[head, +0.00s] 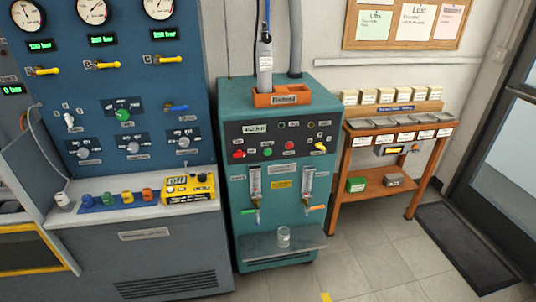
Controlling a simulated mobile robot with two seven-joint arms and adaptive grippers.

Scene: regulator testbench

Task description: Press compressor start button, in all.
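A teal cabinet (240,205) stands in the middle with a dark control panel (275,136) on its upper front. A green button (267,152) sits on this panel, between a red control (239,154) at its left and a red button (289,146) at its right. A yellow control (320,147) is at the panel's right end. Another green knob or button (124,115) is on the blue panel (190,75) at the left. The labels are too small to read, so I cannot tell which is the compressor start button. Neither gripper is in view.
The blue console's ledge (130,212) holds a yellow meter (188,187) and several coloured fittings. A clear cup (284,236) stands on the teal cabinet's low shelf. A wooden table (345,170) with trays is at the right, a dark mat (462,245) beside it. Floor in front is clear.

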